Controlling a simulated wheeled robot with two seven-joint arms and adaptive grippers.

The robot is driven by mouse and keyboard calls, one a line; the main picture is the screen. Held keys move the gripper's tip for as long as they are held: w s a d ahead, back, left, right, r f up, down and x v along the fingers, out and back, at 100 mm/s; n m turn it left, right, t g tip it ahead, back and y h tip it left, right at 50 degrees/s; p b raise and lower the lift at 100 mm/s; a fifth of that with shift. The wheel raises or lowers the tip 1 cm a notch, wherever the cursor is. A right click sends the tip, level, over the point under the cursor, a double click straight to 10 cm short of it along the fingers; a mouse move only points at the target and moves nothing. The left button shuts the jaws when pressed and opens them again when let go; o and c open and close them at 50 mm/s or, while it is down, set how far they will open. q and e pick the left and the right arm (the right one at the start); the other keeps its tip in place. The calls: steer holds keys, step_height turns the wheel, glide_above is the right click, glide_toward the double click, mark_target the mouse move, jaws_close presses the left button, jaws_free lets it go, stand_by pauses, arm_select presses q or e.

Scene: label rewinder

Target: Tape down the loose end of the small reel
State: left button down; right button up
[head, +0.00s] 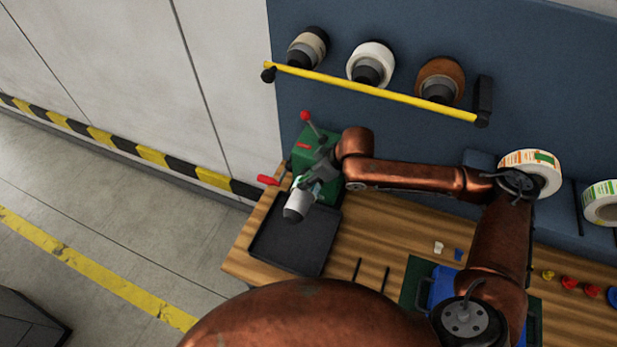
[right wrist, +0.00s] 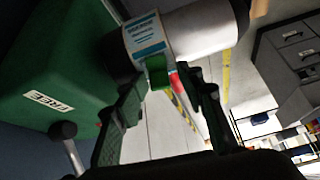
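The small reel (head: 298,203) is a white roll with a dark end, held sideways at the green rewinder (head: 316,188) above a dark tray. In the right wrist view the white reel (right wrist: 198,32) carries a label strip (right wrist: 147,38) with blue print. A small green piece (right wrist: 157,72) sits at the strip's lower edge; I cannot tell whether it is stuck to it. My right gripper (head: 312,176) is at the reel. In its wrist view the fingers (right wrist: 162,88) stand apart on either side of the green piece, with a gap visible. My left gripper is out of view.
The rewinder has red-knobbed levers (head: 306,117). The black tray (head: 287,240) looks empty. A yellow bar (head: 370,91) crosses below three wall reels. A large label roll (head: 545,172) is behind my right arm. Small white (head: 438,247) and blue (head: 458,254) pieces lie on the bench.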

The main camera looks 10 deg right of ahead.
steer(key=v, duration=1.2)
